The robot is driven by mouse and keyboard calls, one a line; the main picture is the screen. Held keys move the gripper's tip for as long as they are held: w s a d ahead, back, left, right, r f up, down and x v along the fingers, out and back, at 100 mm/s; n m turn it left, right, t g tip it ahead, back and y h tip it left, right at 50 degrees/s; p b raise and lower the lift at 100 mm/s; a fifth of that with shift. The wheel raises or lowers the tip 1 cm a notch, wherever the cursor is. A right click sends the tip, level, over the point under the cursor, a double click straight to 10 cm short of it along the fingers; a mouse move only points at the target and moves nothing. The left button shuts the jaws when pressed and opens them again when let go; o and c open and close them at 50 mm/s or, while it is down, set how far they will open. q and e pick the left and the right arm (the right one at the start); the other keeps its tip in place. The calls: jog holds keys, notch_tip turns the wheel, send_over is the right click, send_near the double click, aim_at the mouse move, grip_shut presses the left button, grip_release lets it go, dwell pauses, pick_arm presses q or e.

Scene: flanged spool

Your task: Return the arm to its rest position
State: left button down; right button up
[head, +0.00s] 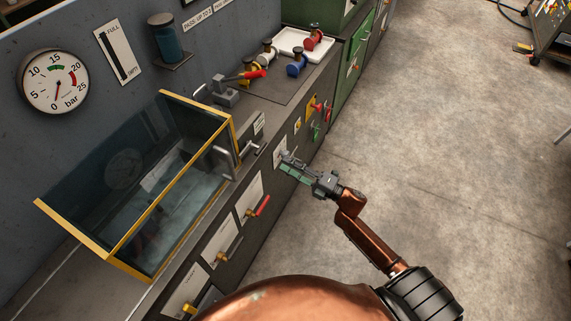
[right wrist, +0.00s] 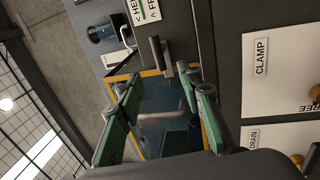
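My right arm reaches in from the lower right of the head view. Its gripper (head: 286,165) hangs in front of the dark bench's front panel, holding nothing. In the right wrist view the two green-padded fingers (right wrist: 162,95) stand wide apart, with only background between them. A red flanged spool (head: 313,40) is on a white tray (head: 290,43) at the back of the bench. My left gripper is not in view.
A yellow-framed glass tank (head: 180,180) stands on the bench, with a metal handle (head: 250,148) at its right end. Levers and knobs stick out of the front panel, including a red lever (head: 259,207).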

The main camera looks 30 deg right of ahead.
dwell(0.3)
jog(key=s+d+f+m+h, duration=0.1)
jog(key=d+f+m+h, duration=0.2)
jog(key=f, duration=0.5)
jog(key=s+d+f+m+g+h, duration=0.1)
jog(key=d+f+m+h, duration=0.15)
jog(key=f, duration=0.55)
jog(key=s+d+f+m+h, duration=0.15)
jog(key=f+m, duration=0.25)
jog(key=f, duration=0.4)
jog(key=s+d+f+m+g+h, duration=0.25)
jog(key=s+f, duration=0.35)
jog(key=f, duration=0.4)
jog(key=s+d+f+m+g+h, duration=0.1)
jog(key=s+f+m+g, duration=0.25)
jog(key=s+f, duration=0.5)
jog(key=s+a+f+m+g, duration=0.2)
jog(key=s+f, duration=0.5)
jog(key=s, duration=0.6)
jog(key=s+a+f+m+g, duration=0.3)
jog(key=s+f, duration=0.4)
jog(key=s, duration=0.6)
jog(key=s+a+f+m+g, duration=0.3)
jog(key=s+f, duration=0.4)
jog(key=s, duration=0.6)
jog(key=shift+a+f+g+h, duration=0.15)
jog(key=shift+f+g+h, duration=0.3)
jog(key=shift+g, duration=0.25)
